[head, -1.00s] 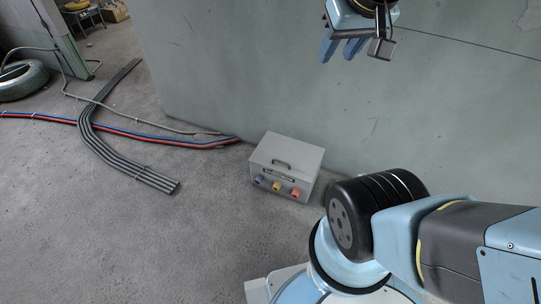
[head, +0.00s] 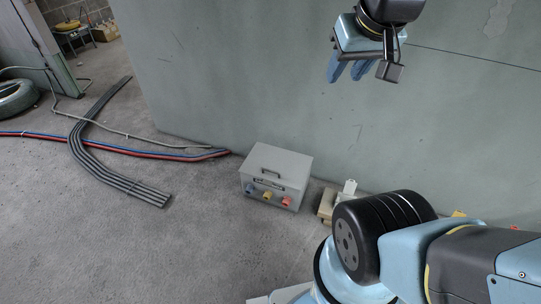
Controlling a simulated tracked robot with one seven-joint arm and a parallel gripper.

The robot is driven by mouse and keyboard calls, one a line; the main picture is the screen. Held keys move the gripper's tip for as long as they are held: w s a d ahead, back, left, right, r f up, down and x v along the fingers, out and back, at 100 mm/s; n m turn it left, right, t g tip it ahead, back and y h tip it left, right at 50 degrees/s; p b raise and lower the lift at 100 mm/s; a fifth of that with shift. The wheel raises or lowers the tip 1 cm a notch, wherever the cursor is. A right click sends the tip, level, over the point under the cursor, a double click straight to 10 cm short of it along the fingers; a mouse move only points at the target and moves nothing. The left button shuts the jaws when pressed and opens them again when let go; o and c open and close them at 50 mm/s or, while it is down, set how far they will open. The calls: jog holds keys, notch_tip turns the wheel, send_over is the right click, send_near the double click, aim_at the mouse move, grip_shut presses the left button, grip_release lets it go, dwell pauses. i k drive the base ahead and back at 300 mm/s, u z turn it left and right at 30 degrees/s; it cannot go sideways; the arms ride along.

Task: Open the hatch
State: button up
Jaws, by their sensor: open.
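A grey box (head: 275,178) stands on the floor near the wall. The front has a small dark label or slot and blue, yellow and red round fittings. My gripper (head: 347,72) hangs high in front of the wall, above and right of the box and well apart from it. Its two blue fingers point down, open, with nothing between them.
Pale objects (head: 326,203) stand at the wall foot right of the box, partly behind my arm. Grey conduits (head: 112,177) and red and blue cables (head: 150,150) lie on the left floor. A tyre (head: 14,98) lies far left. Floor before the box is clear.

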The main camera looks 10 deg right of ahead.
aim_at(272, 164)
jog(key=i, duration=0.85)
jog(key=u, duration=0.05)
